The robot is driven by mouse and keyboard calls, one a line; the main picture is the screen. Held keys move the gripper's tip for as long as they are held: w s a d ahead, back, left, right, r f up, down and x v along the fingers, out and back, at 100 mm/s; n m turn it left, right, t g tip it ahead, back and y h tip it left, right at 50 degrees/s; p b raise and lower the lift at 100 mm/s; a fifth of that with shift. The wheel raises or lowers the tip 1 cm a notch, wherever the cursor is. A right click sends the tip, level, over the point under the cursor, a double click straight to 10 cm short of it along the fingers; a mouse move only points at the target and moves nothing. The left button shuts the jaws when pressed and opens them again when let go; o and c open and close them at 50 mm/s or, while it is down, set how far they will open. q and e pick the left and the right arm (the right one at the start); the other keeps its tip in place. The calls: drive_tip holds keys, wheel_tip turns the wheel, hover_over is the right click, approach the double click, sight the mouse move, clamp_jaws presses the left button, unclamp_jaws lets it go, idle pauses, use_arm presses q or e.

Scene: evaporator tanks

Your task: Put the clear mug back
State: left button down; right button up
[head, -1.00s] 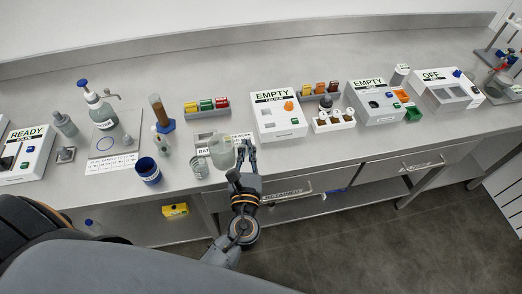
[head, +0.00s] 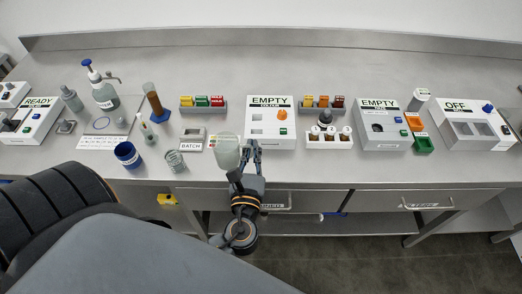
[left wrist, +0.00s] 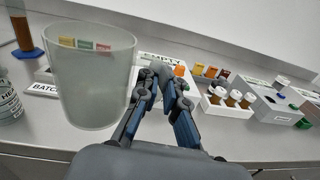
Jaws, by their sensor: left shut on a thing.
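The clear mug (head: 227,152) is a translucent, greyish cup, upright at the bench's front part, in front of the left side of the left EMPTY box (head: 270,140). It looms large at the left of the left wrist view (left wrist: 90,85). My left gripper (head: 250,147) is at the mug's right side, shut on it, with the fingers (left wrist: 160,80) beside the wall. The handle is not clearly seen between the fingers. The mug appears held above the bench; the gap under it is hard to judge. My right gripper is not in view.
A BATCH plate (head: 191,147), a small labelled glass (head: 175,162) and a blue cup (head: 127,155) stand left of the mug. A white vial rack (head: 328,137) and another EMPTY box (head: 381,130) stand to the right. Bare bench (head: 290,168) lies along the front edge.

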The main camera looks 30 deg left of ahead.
use_arm(q)
drive_tip(key=w+f+b, duration=0.4)
drive_tip(key=shift+w+a+f, duration=0.15)
drive_tip(key=shift+w+f, duration=0.05)
drive_tip(key=shift+f, duration=0.2)
drive_tip(key=shift+w+a+f+b, duration=0.15)
drive_tip(key=shift+w+f+b, duration=0.3)
drive_tip(key=shift+w, duration=0.1)
drive_tip(key=shift+w+f+b, duration=0.15)
drive_tip(key=shift+f+b, duration=0.15)
wheel_tip(320, 180, down, 3)
drive_tip(key=b, duration=0.3)
drive_tip(key=shift+w, duration=0.15)
drive_tip(key=shift+f+b, duration=0.2)
drive_tip(key=shift+b, duration=0.25)
drive_tip(key=shift+r, duration=0.15)
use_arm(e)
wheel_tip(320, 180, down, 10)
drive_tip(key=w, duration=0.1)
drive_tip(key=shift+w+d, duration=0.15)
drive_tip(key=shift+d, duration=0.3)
